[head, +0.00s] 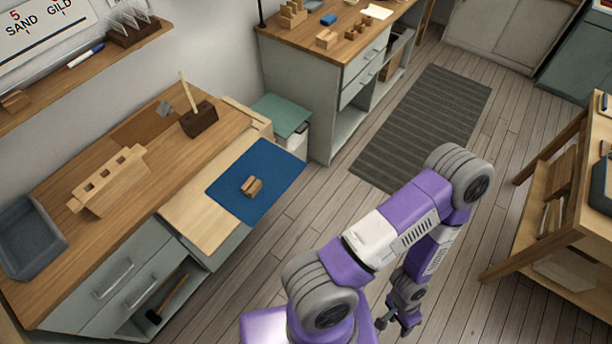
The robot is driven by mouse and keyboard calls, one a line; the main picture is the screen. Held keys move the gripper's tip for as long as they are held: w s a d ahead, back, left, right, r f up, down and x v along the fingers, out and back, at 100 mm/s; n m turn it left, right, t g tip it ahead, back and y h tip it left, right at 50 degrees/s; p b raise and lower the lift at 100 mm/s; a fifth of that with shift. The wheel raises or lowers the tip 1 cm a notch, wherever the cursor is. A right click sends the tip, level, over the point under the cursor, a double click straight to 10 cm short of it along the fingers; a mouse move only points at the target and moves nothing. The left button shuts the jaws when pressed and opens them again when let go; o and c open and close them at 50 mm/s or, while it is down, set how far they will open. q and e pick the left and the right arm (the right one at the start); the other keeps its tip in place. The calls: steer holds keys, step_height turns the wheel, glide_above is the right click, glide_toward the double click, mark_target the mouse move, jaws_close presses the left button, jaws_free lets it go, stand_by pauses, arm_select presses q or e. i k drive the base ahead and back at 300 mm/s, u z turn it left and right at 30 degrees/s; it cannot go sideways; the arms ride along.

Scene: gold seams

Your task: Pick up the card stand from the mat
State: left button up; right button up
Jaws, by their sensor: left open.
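The card stand (251,186) looks like a small light-wood block with a slot across its top. It sits on the blue mat (278,164), near the mat's middle. The mat lies over the right end of the wooden workbench, at its edge. My left gripper (399,326) hangs low over the floor, to the right of the bench and well apart from the stand. It is open, and nothing shows between its fingers. My right gripper is not in view.
On the bench (160,155) are a notched wooden rack (108,181), a grey tray (26,240) and a dark wooden block (199,119) with an upright stick. A green-topped bin (281,115) stands behind the mat.

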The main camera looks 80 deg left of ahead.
mark_target(252, 186)
steer(key=i, duration=0.6)
steer(key=u, duration=3)
